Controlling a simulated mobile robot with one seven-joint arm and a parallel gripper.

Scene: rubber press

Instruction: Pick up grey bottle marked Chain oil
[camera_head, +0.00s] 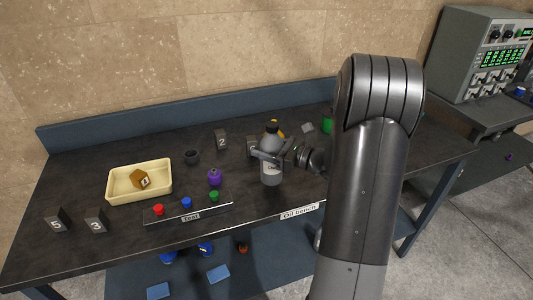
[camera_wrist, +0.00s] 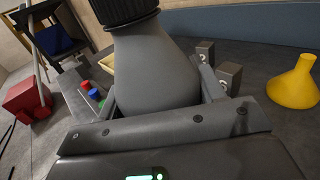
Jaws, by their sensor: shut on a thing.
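The grey bottle (camera_head: 271,171) has a dark cap and a pale label, of which only the start of the writing can be read.
A cream tray (camera_head: 112,200) with a yellow-brown block stands at the left. Numbered markers (camera_head: 221,139) stand around.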

